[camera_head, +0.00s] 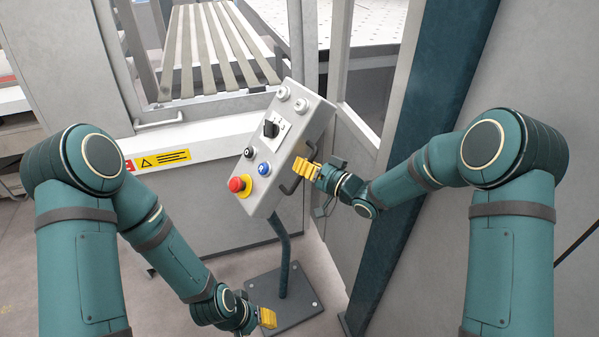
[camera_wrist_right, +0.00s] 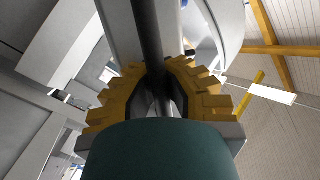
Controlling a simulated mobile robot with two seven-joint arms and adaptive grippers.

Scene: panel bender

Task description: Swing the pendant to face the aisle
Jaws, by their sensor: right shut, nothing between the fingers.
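The pendant (camera_head: 275,148) is a light grey control box with a red emergency button on yellow, a blue button, a black button and a dark rotary switch. It sits tilted on a dark post (camera_head: 283,255) with a flat floor plate. A dark bar handle (camera_head: 290,187) is on its right side. My right gripper (camera_head: 304,168), with yellow fingers, is shut at that side beside the handle. In the right wrist view a dark bar (camera_wrist_right: 148,35) runs up to the fingers, but I cannot tell if they encircle it. My left gripper (camera_head: 266,318) is low near the plate; its opening is unclear.
A grey machine cabinet (camera_head: 210,190) with a warning label (camera_head: 160,160) stands behind the pendant. A slatted table (camera_head: 215,50) lies beyond it. A dark blue column (camera_head: 425,130) and a grey panel (camera_head: 550,60) bound the right side. Open floor (camera_head: 30,270) shows at left.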

